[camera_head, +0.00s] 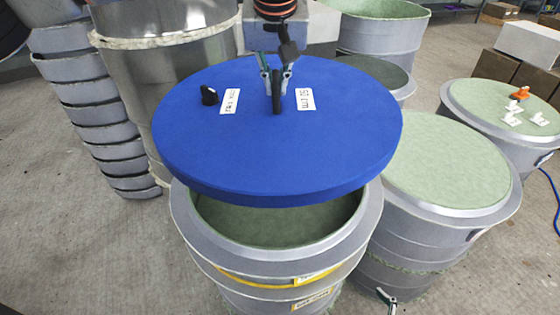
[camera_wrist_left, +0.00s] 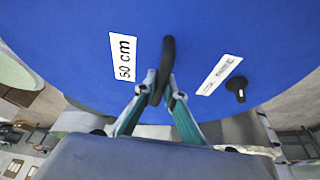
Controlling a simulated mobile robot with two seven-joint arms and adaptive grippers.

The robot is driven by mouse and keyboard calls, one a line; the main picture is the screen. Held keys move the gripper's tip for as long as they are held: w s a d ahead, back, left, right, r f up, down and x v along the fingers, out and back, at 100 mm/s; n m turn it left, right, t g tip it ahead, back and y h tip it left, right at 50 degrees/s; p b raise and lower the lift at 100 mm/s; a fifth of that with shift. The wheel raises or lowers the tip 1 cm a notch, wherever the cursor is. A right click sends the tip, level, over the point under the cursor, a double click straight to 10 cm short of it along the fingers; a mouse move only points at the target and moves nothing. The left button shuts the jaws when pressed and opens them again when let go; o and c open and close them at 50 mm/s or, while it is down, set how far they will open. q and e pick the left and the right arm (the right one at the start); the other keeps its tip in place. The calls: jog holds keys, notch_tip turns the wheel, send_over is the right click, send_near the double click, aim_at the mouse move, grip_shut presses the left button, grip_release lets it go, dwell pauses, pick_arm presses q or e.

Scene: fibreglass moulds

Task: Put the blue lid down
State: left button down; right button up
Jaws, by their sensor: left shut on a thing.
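The blue lid (camera_head: 330,150) is a large round disc with a black handle (camera_head: 276,103), a small black knob (camera_head: 209,96) and two white labels, one reading 50 cm. My left gripper (camera_head: 275,82) is shut on the handle, with the lid hanging nearly level above an open grey mould (camera_head: 190,225). The mould's front rim and green inner wall show below the lid; its back is hidden. In the left wrist view the fingers (camera_wrist_left: 161,92) pinch the handle (camera_wrist_left: 167,62) above the blue surface (camera_wrist_left: 60,40). Part of my right gripper (camera_head: 386,297) shows at the bottom edge.
A mould with a pale green top (camera_head: 445,160) stands close on the right. Another mould (camera_head: 470,100) behind it carries white pieces and an orange one. Stacked grey moulds (camera_head: 90,95) and a tall cylinder (camera_head: 170,60) stand on the left. Bare floor shows at the lower left.

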pick_arm(q)
notch_tip(320, 180, down, 19)
jog(key=shift+b, duration=0.3)
jog(key=c, duration=2.1)
grip_release()
jog(key=shift+s+a, duration=0.1)
jog(key=shift+c, duration=0.2)
jog(key=v, duration=1.2)
jog(key=shift+s+f, duration=0.1)
